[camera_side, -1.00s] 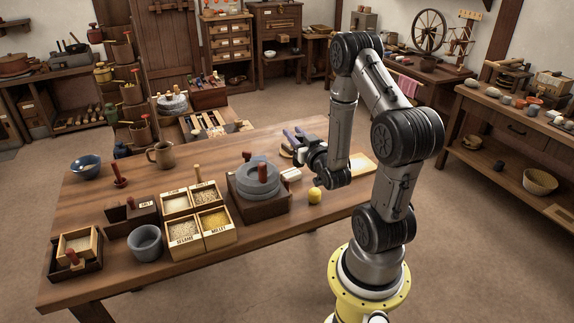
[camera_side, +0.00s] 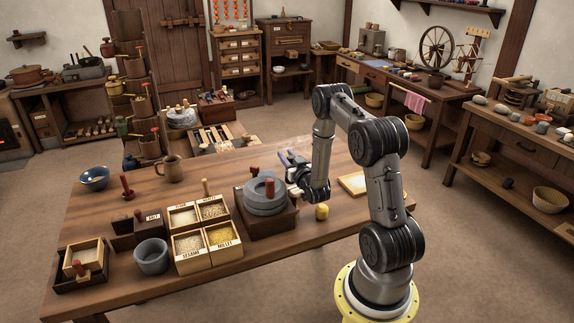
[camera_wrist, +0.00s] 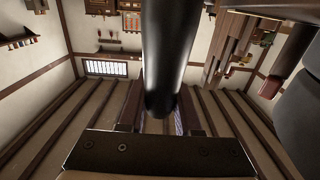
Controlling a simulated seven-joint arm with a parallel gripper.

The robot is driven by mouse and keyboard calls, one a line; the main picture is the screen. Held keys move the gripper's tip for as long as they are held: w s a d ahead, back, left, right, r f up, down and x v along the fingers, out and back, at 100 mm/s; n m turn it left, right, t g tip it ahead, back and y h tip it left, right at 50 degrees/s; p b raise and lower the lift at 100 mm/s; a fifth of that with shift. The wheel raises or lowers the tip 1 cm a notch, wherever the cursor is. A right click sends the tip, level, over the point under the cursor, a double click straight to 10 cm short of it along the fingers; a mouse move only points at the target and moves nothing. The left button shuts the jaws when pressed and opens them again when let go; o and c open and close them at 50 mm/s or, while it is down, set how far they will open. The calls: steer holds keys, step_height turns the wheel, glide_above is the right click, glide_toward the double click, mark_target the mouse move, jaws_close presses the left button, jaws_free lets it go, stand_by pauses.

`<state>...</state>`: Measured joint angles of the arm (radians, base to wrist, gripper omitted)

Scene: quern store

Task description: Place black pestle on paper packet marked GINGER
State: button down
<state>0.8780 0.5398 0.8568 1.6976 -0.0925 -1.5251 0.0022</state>
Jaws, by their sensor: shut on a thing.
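My gripper (camera_side: 290,161) is over the far right part of the table, just behind and right of the stone quern. In the wrist view, my gripper (camera_wrist: 163,118) is shut on the black pestle (camera_wrist: 168,50), a long smooth dark cylinder reaching up and out of the frame. The pestle is too small and covered to make out clearly in the side view. A small pale item (camera_side: 296,193) lies on the table below my gripper, partly hidden. I cannot read any GINGER marking, so I cannot tell whether it is the packet.
The grey quern (camera_side: 265,198) with a red handle stands left of my gripper. Grain boxes (camera_side: 207,256), a grey mortar (camera_side: 152,257), a brown mug (camera_side: 170,169) and a blue bowl (camera_side: 95,179) stand further left.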

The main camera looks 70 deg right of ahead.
steer(key=shift+w+f, duration=0.1)
steer(key=shift+f, duration=1.55)
steer(key=shift+f, duration=0.1)
steer(key=c, duration=0.6)
jaws_free()
steer(key=v, duration=1.2)
steer(key=shift+d, duration=0.15)
